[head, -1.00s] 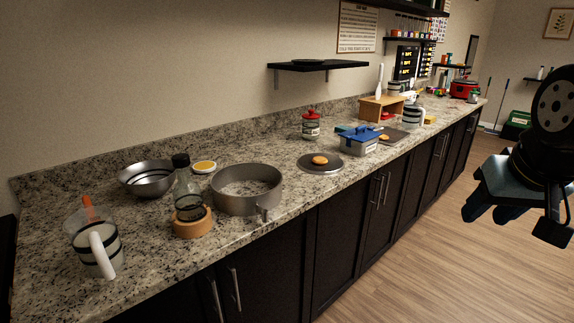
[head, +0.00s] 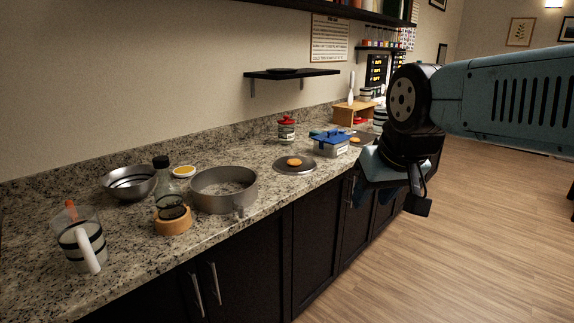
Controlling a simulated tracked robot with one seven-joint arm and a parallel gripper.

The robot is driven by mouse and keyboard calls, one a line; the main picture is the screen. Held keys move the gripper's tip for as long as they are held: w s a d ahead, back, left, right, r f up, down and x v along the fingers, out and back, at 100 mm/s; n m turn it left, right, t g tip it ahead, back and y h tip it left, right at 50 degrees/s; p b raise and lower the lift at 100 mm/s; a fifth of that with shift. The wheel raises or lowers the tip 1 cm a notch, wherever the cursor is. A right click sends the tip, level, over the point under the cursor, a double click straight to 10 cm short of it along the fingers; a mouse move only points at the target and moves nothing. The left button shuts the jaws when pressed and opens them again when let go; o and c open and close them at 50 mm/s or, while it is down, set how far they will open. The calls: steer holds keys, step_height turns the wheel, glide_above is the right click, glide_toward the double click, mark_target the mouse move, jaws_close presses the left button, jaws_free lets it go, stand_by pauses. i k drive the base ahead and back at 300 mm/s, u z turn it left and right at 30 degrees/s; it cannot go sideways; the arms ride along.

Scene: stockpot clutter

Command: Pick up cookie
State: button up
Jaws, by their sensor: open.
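A round orange-brown cookie (head: 294,162) lies on a dark round plate (head: 280,169) on the counter, near its front edge. A second small orange-brown round item (head: 355,140) lies further along, on a dark flat surface; it is too small to tell if it is a cookie too. My gripper (head: 386,196) is in front of the counter, right of the plate and apart from it. It points downward, open, and nothing shows in it. My arm hides part of the far counter.
A bottle (head: 160,180), bowl (head: 130,183) and pitcher (head: 83,247) stand further left. A shelf (head: 290,74) hangs above.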

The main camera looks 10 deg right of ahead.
mark_target(292, 163)
steer(key=z, duration=0.05)
steer(key=i, duration=1)
steer(key=u, duration=0.05)
